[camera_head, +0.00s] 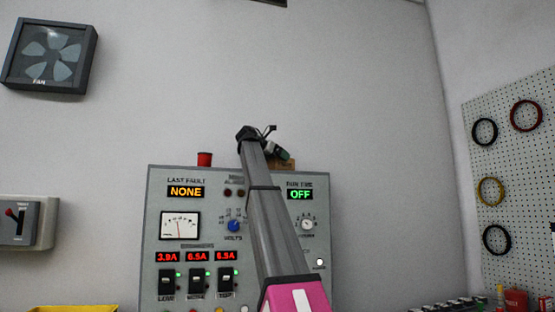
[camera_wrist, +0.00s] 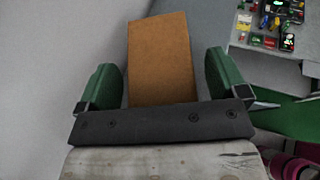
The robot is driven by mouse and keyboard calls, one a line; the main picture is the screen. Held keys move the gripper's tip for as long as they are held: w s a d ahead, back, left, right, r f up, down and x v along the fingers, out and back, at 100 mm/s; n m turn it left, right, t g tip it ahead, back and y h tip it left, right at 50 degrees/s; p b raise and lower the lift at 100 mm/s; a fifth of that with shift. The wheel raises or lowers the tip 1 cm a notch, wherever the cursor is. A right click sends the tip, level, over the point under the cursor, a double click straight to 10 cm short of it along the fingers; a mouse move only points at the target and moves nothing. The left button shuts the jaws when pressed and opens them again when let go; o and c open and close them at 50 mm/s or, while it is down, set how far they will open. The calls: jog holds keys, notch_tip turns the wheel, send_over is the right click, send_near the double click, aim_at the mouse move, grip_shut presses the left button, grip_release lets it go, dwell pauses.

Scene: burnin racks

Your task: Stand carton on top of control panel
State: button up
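The control panel (camera_head: 155,240) is a grey upright cabinet with displays, a gauge and switches, against the wall. The carton is a plain brown box; in the head view a small part of the carton (camera_head: 288,163) shows at the panel's top edge, mostly hidden behind my gripper. My gripper (camera_head: 278,152) is above the panel's top, right of its middle. In the wrist view the carton (camera_wrist: 160,58) lies between the green fingers of my gripper (camera_wrist: 162,82). A narrow gap shows on the right of the carton, and the left side looks very close. The fingers look open around it.
A red cylinder (camera_head: 204,159) stands on the panel's top, left of my arm. A fan (camera_head: 48,57) and a switch box (camera_head: 25,222) are on the wall to the left. A pegboard (camera_head: 510,190) with coloured rings is at right.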

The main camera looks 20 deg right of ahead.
jog(key=shift+a+r, duration=0.15)
jog(key=shift+r, duration=0.05)
jog(key=v, duration=1.1)
jog(key=shift+s+a, duration=0.2)
jog(key=shift+a, duration=0.1)
jog(key=shift+s, duration=0.15)
